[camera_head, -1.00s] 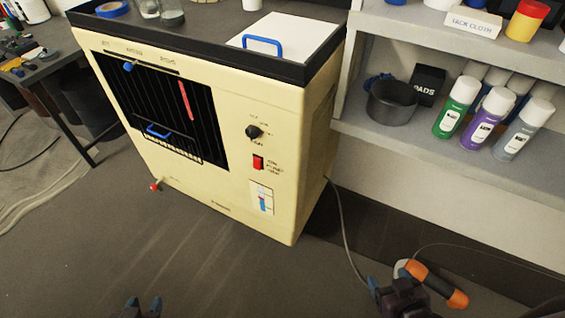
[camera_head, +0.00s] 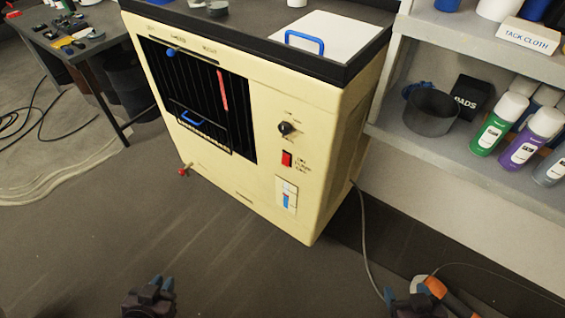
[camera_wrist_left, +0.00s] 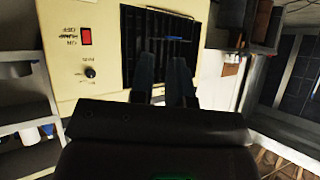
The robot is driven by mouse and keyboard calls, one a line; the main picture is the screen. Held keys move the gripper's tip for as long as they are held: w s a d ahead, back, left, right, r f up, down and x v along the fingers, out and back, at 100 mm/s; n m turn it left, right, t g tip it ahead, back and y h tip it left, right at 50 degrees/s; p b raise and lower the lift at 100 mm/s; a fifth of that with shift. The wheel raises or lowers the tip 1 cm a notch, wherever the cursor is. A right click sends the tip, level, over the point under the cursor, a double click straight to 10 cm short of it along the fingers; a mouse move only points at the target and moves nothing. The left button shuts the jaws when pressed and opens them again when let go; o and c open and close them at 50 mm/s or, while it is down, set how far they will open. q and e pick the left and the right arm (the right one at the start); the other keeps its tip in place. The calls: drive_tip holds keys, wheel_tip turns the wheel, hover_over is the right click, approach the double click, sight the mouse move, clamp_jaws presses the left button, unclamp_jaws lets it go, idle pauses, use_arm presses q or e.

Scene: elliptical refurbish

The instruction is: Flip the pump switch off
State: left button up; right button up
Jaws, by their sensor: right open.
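The red pump switch (camera_head: 287,159) is on the front of the cream cabinet (camera_head: 262,185), below a black knob (camera_head: 287,128). The switch also shows in the left wrist view (camera_wrist_left: 86,37), left of my fingers. My left gripper (camera_head: 159,286) is low in the head view, left of and apart from the cabinet. Its fingers are apart and empty in the left wrist view (camera_wrist_left: 160,80). My right gripper (camera_head: 403,296) is open at the bottom edge, right of the cabinet. Neither gripper touches the switch.
A blue-and-white gauge (camera_head: 286,195) sits below the switch. A red-tipped valve (camera_head: 183,172) sticks out low on the cabinet's left. A shelf (camera_head: 408,135) with spray cans stands at right. A grey cable (camera_head: 366,240) runs down to the floor. Open floor lies before the cabinet.

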use_arm(q)
drive_tip(key=w+d+m+h+b, duration=0.1)
drive_tip(key=w+d+m, duration=0.1)
drive_tip(key=w, duration=0.1)
drive_tip(key=w+d+f+m+t+h+b, duration=0.1)
drive_tip(key=w+d+m, duration=0.1)
drive_tip(key=w+m, duration=0.1)
drive_tip(key=w+d+f+m+h+b, duration=0.1)
drive_tip(key=w+d+m, duration=0.1)
drive_tip(key=w, duration=0.3)
drive_tip(key=shift+w+d+t+b, duration=0.2)
drive_tip(key=shift+w+t+b, duration=0.05)
drive_tip(key=shift+t+b, duration=0.15)
clamp_jaws()
drive_tip(key=w+d+m+h+b, duration=0.3)
drive_tip(key=w+d+m, duration=0.2)
drive_tip(key=w+m, duration=0.3)
drive_tip(key=w+d+f+m+h+b, duration=0.1)
drive_tip(key=w+d+m+h+b, duration=0.2)
drive_tip(key=w+d+m, duration=0.3)
drive_tip(key=w+m, duration=0.2)
drive_tip(key=shift+w+f+m, duration=0.25)
drive_tip(key=shift+w+m, duration=0.05)
use_arm(e)
wheel_tip(320, 180, down, 9)
drive_tip(key=g, duration=0.1)
drive_tip(key=shift+s+a+n, duration=0.3)
drive_tip(key=shift+a, duration=0.05)
